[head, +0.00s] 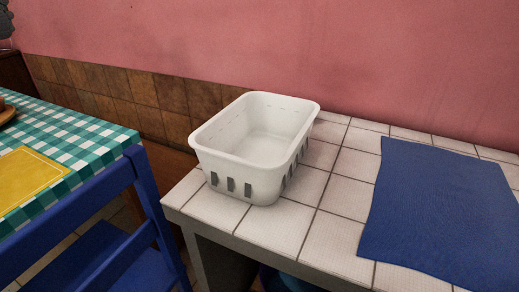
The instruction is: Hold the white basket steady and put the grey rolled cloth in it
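The white basket (231,164) stands upright at the left end of a white tiled counter, close to its front left corner. Its inside shows and looks empty. Dark slots run along its lower sides. I do not see a grey rolled cloth in the head view. Neither of my grippers is in view.
The tiled counter (307,217) has free room right of the basket. A flat blue mat (440,215) lies further right. A pink wall (300,50) stands behind.

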